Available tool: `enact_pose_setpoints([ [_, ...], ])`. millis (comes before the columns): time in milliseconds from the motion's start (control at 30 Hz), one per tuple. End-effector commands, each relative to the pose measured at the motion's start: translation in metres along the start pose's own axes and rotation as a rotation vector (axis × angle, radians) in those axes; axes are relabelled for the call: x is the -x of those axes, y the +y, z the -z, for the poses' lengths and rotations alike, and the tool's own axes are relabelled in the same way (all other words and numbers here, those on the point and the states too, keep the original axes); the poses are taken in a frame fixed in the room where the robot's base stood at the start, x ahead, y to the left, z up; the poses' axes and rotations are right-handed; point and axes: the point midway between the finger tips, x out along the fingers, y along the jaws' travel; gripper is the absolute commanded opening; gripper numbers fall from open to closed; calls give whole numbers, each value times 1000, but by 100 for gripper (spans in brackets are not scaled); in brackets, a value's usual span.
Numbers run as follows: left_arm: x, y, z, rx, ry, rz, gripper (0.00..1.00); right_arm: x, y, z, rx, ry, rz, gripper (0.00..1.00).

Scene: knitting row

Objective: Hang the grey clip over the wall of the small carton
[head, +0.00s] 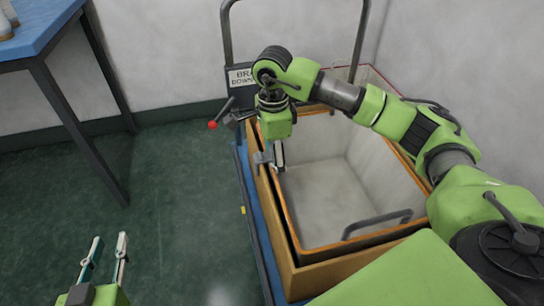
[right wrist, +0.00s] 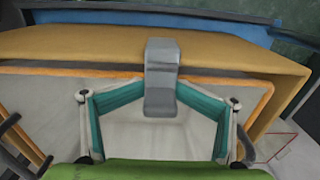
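The grey clip (right wrist: 162,72) lies across the top of the tan carton wall (right wrist: 60,45) in the right wrist view, its near end over the pale interior. The teal pads of my right gripper (right wrist: 162,92) meet the clip from both sides, so the gripper looks shut on it. In the head view the clip (head: 262,158) is at the left wall of the carton (head: 262,205), beside the fingers of my right gripper (head: 279,155). I cannot tell whether the clip rests fully on the wall. My left gripper (head: 105,260) is open and empty, low at the left.
The carton stands on a blue trolley (head: 247,190) with a dark handle frame (head: 226,40) and a sign (head: 242,77). A red-knobbed lever (head: 213,125) sticks out at the left. A blue table (head: 40,30) is at the upper left. The green floor (head: 170,210) between is clear.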

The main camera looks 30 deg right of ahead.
Motion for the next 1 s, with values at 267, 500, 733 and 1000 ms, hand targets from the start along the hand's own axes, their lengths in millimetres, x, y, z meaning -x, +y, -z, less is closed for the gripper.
enact_pose_setpoints([
  [267,1,0,2,-3,2,-2,26,2,3,-1,6,1,-9,48],
  [500,0,0,2,-3,3,0,26,45,1,-2,5,-3,0,48],
  [733,0,0,3,-2,4,0,26,94,0,-1,2,-2,2,48],
  [1000,0,0,3,-2,4,0,26,120,1,0,0,-1,0,48],
])
